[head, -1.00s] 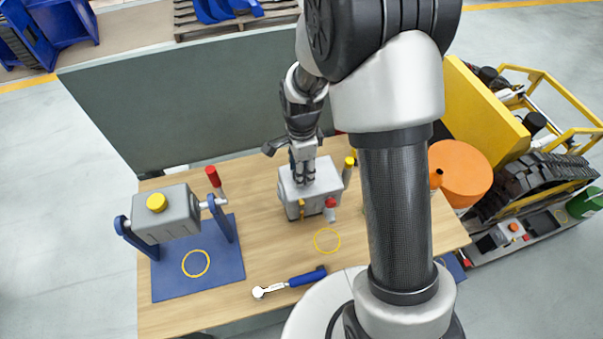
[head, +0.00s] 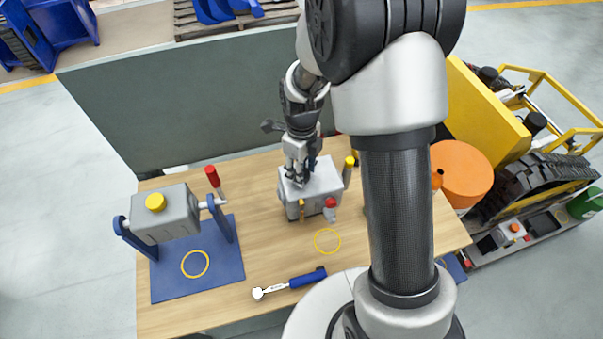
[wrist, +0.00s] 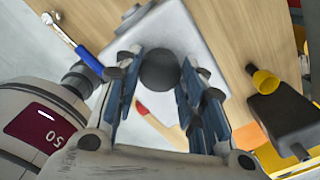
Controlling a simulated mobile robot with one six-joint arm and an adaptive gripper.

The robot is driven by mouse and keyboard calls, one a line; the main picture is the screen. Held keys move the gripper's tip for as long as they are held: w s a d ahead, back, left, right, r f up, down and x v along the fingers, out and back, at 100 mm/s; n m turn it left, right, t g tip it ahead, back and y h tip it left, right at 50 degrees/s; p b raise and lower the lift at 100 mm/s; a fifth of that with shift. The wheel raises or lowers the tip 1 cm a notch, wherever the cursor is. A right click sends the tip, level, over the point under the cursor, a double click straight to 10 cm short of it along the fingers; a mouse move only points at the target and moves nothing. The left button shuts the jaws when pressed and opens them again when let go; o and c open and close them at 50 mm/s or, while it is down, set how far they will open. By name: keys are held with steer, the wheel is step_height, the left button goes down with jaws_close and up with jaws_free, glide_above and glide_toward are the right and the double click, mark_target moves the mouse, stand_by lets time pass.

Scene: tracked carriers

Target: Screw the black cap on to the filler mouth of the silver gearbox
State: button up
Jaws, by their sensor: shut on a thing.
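The silver gearbox (head: 322,182) stands on the wooden table, near its middle. My gripper (head: 298,178) is over the left part of its top, pointing down. In the wrist view my gripper (wrist: 158,85) has its fingers closed on both sides of the round black cap (wrist: 159,70). The gearbox top (wrist: 190,35) lies beneath the cap in that view. The filler mouth is hidden under the cap and fingers. I cannot tell whether the cap touches the mouth or how far it is threaded.
A grey box with a yellow cap (head: 155,202) sits in a blue stand at the left. A blue-handled wrench (head: 290,284) lies at the front. A dark green panel (head: 200,110) rises behind.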

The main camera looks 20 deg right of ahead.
steer(key=m, duration=0.4)
steer(key=shift+m, duration=0.3)
steer(key=o, duration=1)
steer(key=shift+c, duration=0.2)
